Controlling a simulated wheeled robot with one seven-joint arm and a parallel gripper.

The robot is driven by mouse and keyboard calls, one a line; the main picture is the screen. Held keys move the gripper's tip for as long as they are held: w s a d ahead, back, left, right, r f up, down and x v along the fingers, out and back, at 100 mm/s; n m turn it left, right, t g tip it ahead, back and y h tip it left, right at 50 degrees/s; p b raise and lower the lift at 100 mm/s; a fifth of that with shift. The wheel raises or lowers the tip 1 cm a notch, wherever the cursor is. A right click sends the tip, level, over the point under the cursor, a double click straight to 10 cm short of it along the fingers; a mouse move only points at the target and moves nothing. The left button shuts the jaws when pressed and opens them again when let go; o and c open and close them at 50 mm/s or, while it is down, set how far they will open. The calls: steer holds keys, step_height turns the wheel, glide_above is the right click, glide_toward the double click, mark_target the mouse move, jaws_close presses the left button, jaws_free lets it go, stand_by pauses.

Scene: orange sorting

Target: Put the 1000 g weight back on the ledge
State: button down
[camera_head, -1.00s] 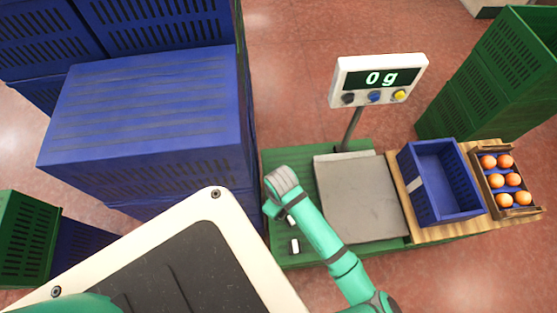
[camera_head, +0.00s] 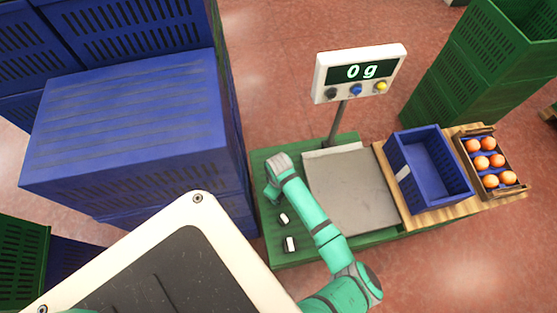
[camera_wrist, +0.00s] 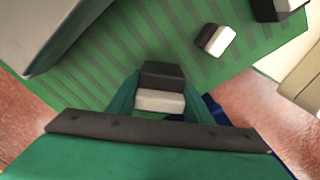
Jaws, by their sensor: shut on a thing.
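My gripper (camera_wrist: 164,100) is shut on a block-shaped weight (camera_wrist: 160,101), dark on one part and white on the other. No mark on it can be read. The held weight is over the ribbed green ledge (camera_wrist: 95,85); I cannot tell whether it touches. In the head view, my gripper (camera_head: 272,192) is over the ledge (camera_head: 262,160), left of the scale plate, and hides the weight. Two other black-and-white weights stand on the ledge: a smaller one (camera_head: 284,218) and a larger one (camera_head: 291,244). Both also show in the wrist view, the smaller (camera_wrist: 216,40) and the larger (camera_wrist: 280,8).
The scale plate (camera_head: 350,190) is bare and its display (camera_head: 365,71) reads 0 g. An empty blue crate (camera_head: 428,168) and a box of oranges (camera_head: 490,163) stand to the right. Stacked blue crates (camera_head: 125,120) rise to the left of the ledge.

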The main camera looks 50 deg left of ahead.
steer(key=shift+f, duration=0.6)
steer(key=shift+f, duration=0.15)
steer(key=c, duration=0.9)
jaws_free()
step_height(320, 180, up, 12)
steer(key=shift+r, duration=0.15)
